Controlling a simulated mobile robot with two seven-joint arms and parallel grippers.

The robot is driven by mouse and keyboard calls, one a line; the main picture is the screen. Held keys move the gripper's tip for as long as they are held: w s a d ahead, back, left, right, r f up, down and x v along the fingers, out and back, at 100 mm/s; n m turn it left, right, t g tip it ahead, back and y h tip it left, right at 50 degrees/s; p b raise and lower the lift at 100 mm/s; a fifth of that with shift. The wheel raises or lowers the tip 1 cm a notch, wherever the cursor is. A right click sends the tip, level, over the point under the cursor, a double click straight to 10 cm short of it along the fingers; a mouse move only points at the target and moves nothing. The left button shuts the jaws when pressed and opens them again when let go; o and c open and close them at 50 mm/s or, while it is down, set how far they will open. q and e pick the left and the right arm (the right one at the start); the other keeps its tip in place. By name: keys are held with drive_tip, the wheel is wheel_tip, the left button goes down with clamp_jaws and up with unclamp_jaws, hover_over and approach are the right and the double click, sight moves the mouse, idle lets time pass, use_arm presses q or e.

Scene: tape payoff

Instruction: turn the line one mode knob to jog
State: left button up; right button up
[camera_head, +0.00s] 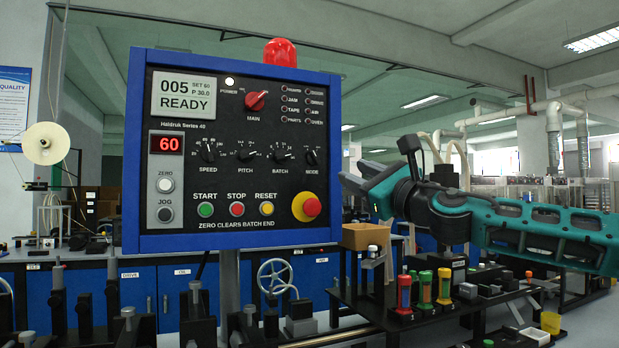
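The mode knob (312,157) is a small black knob at the right end of the row of knobs on the control panel (240,219). Its label reads MODE; its setting marks are too small to read. My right gripper (350,176) is beside the panel's right edge, to the right of the knob and a little lower, and apart from it. It points left, seen side-on, and I cannot tell the gap between its fingers. Nothing hides the knob. My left gripper is not in view.
The red emergency button (311,207) sticks out below the knob. The batch knob (281,156) is close on its left. The panel's blue frame (334,110) forms a raised edge. A bench with colored cylinders (424,289) stands below my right arm.

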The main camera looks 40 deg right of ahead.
sight(316, 157)
drive_tip(key=shift+p+x, duration=1.7)
drive_tip(key=shift+x, duration=4.7)
drive_tip(key=c, duration=0.7)
